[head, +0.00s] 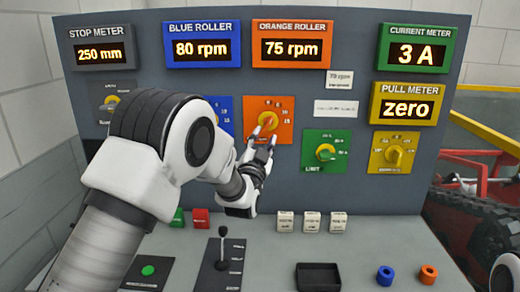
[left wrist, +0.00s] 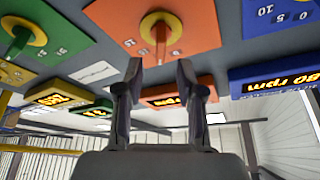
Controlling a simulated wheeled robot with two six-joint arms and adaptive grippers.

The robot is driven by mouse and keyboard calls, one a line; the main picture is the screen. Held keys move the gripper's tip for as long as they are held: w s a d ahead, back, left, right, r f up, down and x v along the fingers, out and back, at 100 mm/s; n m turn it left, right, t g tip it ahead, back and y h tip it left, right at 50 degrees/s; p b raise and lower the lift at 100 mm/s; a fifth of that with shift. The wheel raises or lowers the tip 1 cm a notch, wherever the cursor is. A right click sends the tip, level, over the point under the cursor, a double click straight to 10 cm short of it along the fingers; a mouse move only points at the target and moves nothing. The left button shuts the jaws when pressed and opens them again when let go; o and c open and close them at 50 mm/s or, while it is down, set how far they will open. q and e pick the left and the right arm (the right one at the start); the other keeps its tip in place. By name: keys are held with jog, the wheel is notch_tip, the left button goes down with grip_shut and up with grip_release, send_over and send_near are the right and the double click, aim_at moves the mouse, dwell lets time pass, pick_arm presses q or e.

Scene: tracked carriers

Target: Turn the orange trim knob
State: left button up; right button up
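The orange trim knob sits on a yellow dial (head: 268,118) on the orange plate (head: 287,132) of the upright panel. In the left wrist view the orange knob (left wrist: 160,36) shows ahead of my fingertips, roughly centred between them. My left gripper (head: 261,142) is at the lower part of the orange plate, and it also shows in the left wrist view (left wrist: 160,72). Its two fingers are apart with nothing held. I cannot tell whether a fingertip touches the knob. The orange roller display (head: 292,45) above reads 75 rpm. My right gripper is not in view.
A blue plate (head: 227,107) is left of the orange one, partly behind my arm. A green knob plate (head: 325,152) and a yellow knob plate (head: 396,153) are to the right. A black lever (head: 223,245) stands on the desk below, beside a black tray (head: 318,277).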

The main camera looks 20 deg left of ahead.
pick_arm(q)
jog(key=v, duration=0.5)
jog(key=shift+s, duration=0.2)
